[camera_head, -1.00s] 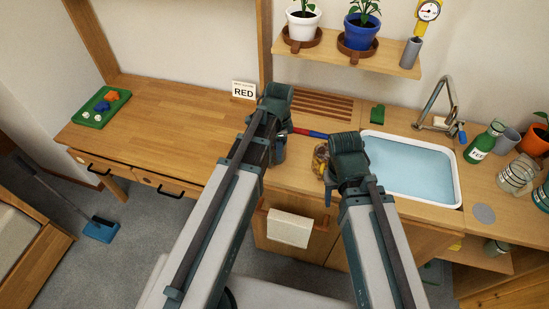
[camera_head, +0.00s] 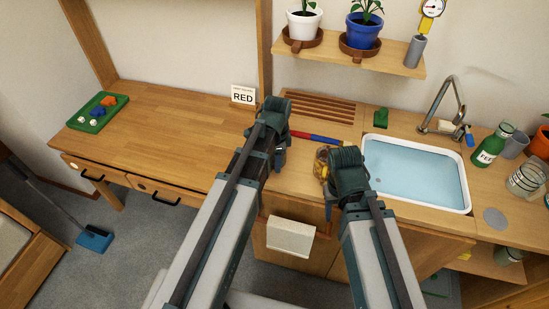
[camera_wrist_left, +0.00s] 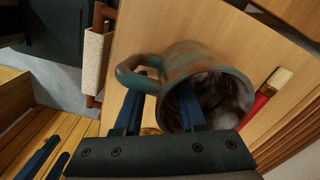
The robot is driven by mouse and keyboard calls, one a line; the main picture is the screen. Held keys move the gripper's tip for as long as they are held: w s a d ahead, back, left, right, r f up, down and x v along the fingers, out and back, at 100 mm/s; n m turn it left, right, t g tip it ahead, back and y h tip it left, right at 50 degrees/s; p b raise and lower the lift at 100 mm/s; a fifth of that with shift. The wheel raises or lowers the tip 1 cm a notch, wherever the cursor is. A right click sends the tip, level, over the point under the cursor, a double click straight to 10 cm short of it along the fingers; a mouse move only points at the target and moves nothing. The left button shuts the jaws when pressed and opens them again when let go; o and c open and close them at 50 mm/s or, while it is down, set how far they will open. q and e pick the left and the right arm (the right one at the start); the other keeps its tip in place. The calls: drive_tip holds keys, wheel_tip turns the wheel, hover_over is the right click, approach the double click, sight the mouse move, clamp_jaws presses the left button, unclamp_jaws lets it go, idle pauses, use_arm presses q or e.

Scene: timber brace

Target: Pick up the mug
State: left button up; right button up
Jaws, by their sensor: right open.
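The mug (camera_wrist_left: 222,70) shows in the left wrist view, brownish with teal patches and blurred, its mouth towards the camera and its handle (camera_wrist_left: 136,72) to the left. My left gripper (camera_wrist_left: 160,92) has its fingers apart, overlapping the near side of the mug, one at the handle and one across the rim. I cannot tell whether they touch it. In the head view my left gripper (camera_head: 279,160) is over the counter's front edge and largely hides the mug. My right gripper (camera_head: 330,196) is open at the front edge by the sink; its fingers are mostly hidden.
A jar with yellowish contents (camera_head: 320,163) stands beside my right gripper. A red and blue rod (camera_head: 315,138) lies behind the grippers. The sink (camera_head: 415,170) is to the right. A cloth (camera_head: 290,236) hangs in front. The left worktop (camera_head: 170,125) is mostly clear.

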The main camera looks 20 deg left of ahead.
use_arm(q)
clamp_jaws()
idle(1.3)
